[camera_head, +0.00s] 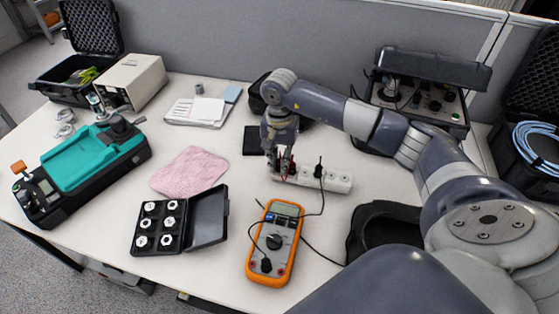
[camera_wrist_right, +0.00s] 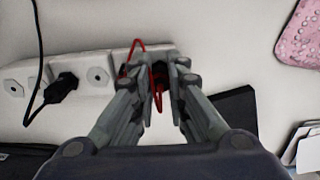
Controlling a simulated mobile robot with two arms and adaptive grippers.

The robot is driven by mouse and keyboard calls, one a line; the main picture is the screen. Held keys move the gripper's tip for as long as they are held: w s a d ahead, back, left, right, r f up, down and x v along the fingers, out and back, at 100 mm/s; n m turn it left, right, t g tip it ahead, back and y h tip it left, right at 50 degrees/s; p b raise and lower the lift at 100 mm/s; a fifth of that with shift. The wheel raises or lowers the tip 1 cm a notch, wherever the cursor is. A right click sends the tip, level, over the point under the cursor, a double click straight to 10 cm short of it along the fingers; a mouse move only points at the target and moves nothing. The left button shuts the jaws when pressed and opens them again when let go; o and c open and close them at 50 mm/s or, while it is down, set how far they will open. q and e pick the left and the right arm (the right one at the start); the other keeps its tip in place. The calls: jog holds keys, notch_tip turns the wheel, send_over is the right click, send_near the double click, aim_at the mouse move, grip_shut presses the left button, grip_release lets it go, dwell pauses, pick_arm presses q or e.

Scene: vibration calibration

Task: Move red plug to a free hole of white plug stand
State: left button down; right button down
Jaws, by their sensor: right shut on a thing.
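The white plug stand (camera_head: 340,183) lies across the middle of the table; it also shows in the wrist view (camera_wrist_right: 112,60). A black plug (camera_head: 318,171) with a black cable sits in it, seen in the wrist view too (camera_wrist_right: 63,85). My right gripper (camera_head: 281,170) points down at the stand's left end. In the wrist view its fingers (camera_wrist_right: 160,68) are shut on the red plug (camera_wrist_right: 158,92), which they mostly hide; its red cable loops beside them. Whether the plug is seated in a hole is hidden. Free holes (camera_wrist_right: 97,75) show beside the black plug. My left gripper is out of view.
An orange multimeter (camera_head: 273,245) with black leads lies in front of the stand. A black case of white parts (camera_head: 158,228) and a pink cloth (camera_head: 188,172) lie to the left. A black instrument (camera_head: 430,100) stands behind. White table shows between these things.

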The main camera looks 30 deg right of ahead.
jog(key=shift+d+f+b, duration=0.2)
jog(key=shift+f+b, duration=0.1)
jog(key=shift+b, duration=0.05)
dwell(0.9)
jog(key=c, duration=1.5)
grip_release()
jog(key=shift+s, duration=0.1)
jog(key=shift+a+r+p, duration=0.2)
jog(key=shift+r+p, duration=0.45)
jog(key=shift+r, duration=0.45)
jog(key=shift+r+p, duration=0.55)
jog(key=shift+r, duration=0.35)
jog(key=shift+r+p, duration=0.35)
jog(key=shift+r, duration=0.35)
